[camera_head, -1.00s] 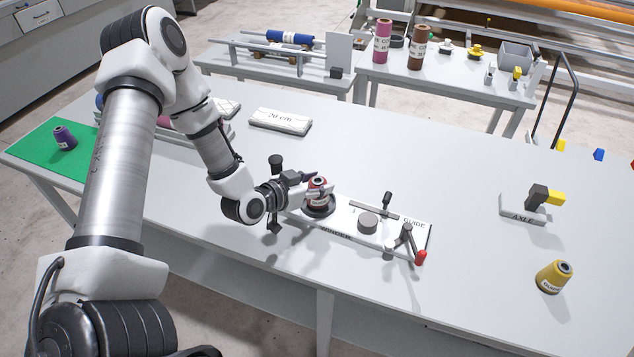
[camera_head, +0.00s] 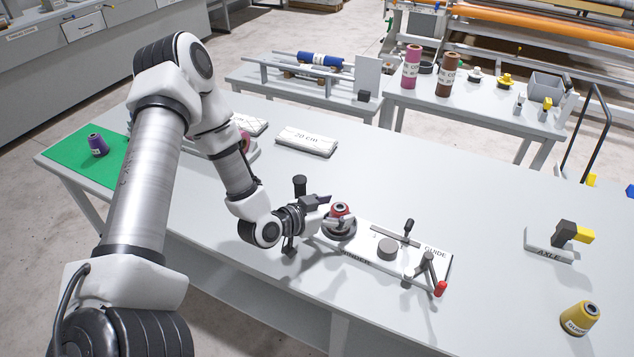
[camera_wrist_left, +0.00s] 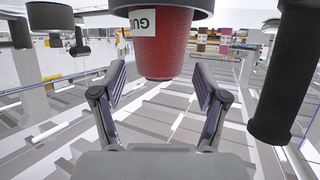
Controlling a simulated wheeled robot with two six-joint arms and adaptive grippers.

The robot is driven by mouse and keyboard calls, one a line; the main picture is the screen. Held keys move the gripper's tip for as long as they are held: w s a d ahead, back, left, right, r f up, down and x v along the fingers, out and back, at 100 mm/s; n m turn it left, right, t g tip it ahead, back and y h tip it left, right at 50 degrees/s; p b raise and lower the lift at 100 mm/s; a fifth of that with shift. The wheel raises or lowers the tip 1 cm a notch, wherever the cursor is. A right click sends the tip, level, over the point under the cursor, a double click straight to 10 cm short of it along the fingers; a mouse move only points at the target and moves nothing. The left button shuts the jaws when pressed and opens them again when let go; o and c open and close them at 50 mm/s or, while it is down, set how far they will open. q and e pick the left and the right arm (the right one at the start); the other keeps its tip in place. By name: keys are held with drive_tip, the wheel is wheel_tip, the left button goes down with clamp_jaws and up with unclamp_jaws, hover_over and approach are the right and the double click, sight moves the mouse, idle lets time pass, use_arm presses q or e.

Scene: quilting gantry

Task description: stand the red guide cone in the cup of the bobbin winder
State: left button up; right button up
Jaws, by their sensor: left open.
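The red guide cone (camera_head: 340,209) stands upright in the dark round cup (camera_head: 340,231) at the left end of the bobbin winder (camera_head: 365,264). My left gripper (camera_head: 324,211) is open just left of the cone. In the left wrist view, which looks upside down, the red cone (camera_wrist_left: 161,45) carries a white label and its wide end sits in the dark cup (camera_wrist_left: 190,5). The open fingers (camera_wrist_left: 160,90) are spread to either side and appear clear of the cone. The cone's base is hidden inside the cup. My right gripper is out of view.
The winder also bears a grey disc (camera_head: 388,248) and a red-tipped lever (camera_head: 440,288). A yellow cone (camera_head: 580,318) and an axle block (camera_head: 549,243) stand to the right. A purple cone (camera_head: 97,145) stands on the green mat (camera_head: 65,160). The table's middle right is clear.

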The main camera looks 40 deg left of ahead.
use_arm(q)
drive_tip(key=p+v, duration=0.5)
drive_tip(key=v, duration=0.5)
drive_tip(key=shift+s+r, duration=0.15)
drive_tip(key=shift+s, duration=0.1)
drive_tip(key=shift+a, duration=0.1)
idle(0.7)
